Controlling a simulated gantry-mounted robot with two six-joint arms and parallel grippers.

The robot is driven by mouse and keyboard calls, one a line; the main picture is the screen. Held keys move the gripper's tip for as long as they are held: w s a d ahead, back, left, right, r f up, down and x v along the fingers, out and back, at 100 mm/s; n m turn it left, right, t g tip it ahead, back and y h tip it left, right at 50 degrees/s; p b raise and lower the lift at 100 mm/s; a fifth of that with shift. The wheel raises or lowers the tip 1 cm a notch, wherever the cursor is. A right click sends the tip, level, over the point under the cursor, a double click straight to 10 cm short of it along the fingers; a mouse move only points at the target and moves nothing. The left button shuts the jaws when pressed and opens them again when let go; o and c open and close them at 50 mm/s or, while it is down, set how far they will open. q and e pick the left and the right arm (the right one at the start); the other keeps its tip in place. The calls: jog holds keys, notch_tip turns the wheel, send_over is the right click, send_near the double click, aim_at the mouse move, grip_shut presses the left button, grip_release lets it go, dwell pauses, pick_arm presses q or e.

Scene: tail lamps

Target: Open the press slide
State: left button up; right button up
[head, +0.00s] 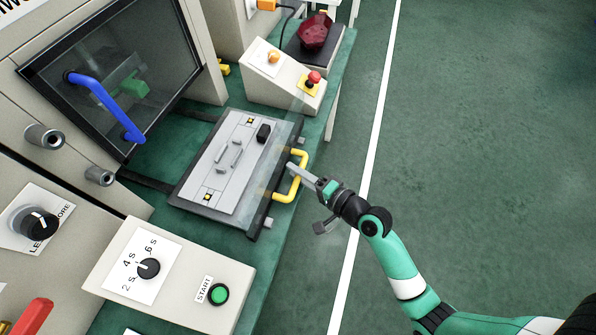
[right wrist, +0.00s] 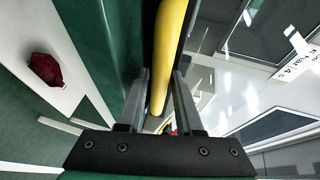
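The press slide (head: 228,165) is a grey plate in a dark frame. It lies on the green bench in front of the press, with dark rails running back toward the machine. Its yellow handle (head: 300,178) sticks out on the side facing my right arm. My right gripper (head: 292,170) is at this handle. In the right wrist view the yellow handle (right wrist: 167,50) runs between the two fingers (right wrist: 160,100), with a gap visible beside it, so the gripper looks open around it. Whether a finger touches it is unclear. My left gripper is not in view.
The press window (head: 160,60) has a blue handle (head: 105,105). A box with a START button (head: 219,293) and dial stands nearer. A box with a red button (head: 314,77) stands beyond the slide, near a dark red lamp (head: 316,30). The floor right of the bench is clear.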

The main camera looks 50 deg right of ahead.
jog(key=shift+s, duration=0.1)
jog(key=shift+s+r, duration=0.1)
jog(key=shift+s, duration=0.2)
jog(key=s+r+p, duration=0.1)
jog(key=s+r, duration=0.1)
jog(key=s, duration=0.8)
jog(key=shift+s+d+p, duration=0.3)
jog(key=shift+p, duration=0.05)
